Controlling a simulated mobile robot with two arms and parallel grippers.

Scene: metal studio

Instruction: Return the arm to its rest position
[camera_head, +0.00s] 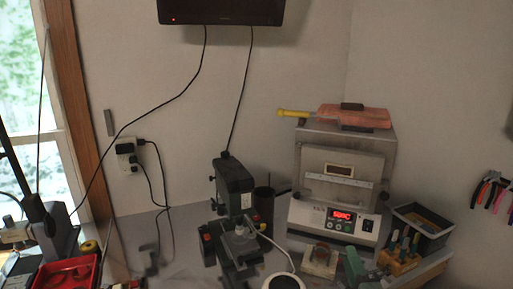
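I cannot make out either of my arms clearly against the crowded bench. No arm comes in from the left that I can identify, and my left gripper does not show. My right gripper cannot be told apart from the dark tools along the bottom edge, so its fingers and anything between them are unclear.
A grey kiln (341,168) with a red-lit display stands at right, an orange block (352,116) on top. A dark bench machine (234,184) stands left of it. A red tray (70,274) is at lower left. A tool bin (423,222) and hanging pliers (490,190) are at right.

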